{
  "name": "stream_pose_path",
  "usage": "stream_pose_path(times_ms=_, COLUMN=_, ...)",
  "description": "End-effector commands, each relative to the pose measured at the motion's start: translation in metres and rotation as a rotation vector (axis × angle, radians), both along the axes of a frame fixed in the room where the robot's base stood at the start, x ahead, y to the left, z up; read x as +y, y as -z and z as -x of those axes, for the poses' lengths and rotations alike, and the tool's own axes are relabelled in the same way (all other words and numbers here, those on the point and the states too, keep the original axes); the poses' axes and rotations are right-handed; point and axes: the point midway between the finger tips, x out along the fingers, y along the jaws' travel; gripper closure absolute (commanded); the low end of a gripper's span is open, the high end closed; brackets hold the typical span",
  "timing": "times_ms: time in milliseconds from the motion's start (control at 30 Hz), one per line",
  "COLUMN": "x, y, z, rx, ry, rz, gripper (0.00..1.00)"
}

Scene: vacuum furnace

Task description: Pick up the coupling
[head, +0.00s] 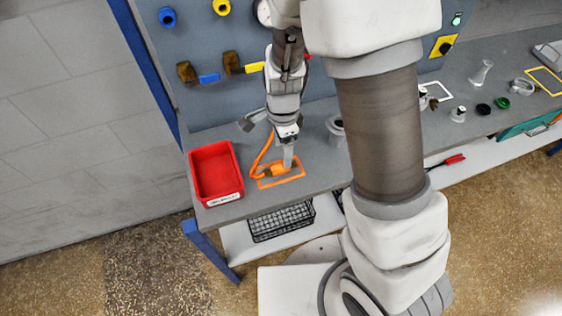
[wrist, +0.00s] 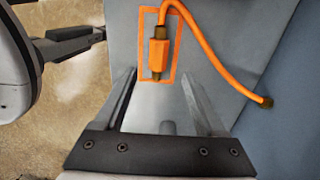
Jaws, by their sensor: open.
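The coupling (wrist: 158,52) is an orange block with a brass end, joined to an orange hose (wrist: 212,60). In the wrist view it lies inside an orange outlined rectangle (wrist: 144,36) on the grey bench. In the head view the coupling (head: 277,171) lies beside my gripper's fingertips, partly hidden by them. My gripper (wrist: 158,84) is open, its two fingers apart with nothing between them. The coupling's brass end is level with the gap between the fingertips. I cannot tell how high the fingertips are above the bench.
A red bin (head: 216,172) stands left of the coupling at the bench's end. A panel with valves (head: 187,72) rises behind. A grey fitting (head: 335,127) stands to the right. Glassware and small caps (head: 502,102) lie farther right. A wire basket (head: 281,222) is on the shelf below.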

Motion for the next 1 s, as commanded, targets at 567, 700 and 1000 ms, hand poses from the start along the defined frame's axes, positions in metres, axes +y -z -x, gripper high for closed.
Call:
stream_pose_path(times_ms=567, x=-0.002, y=0.061, z=0.004, rx=0.002, ry=0.001, rz=0.001, gripper=0.28)
stream_pose_path(times_ms=700, x=-0.002, y=0.065, z=0.003, rx=-0.002, ry=0.000, rz=-0.001, gripper=0.28)
stream_pose_path(times_ms=1000, x=-0.002, y=0.064, z=0.003, rx=-0.002, ry=0.000, rz=-0.001, gripper=0.51)
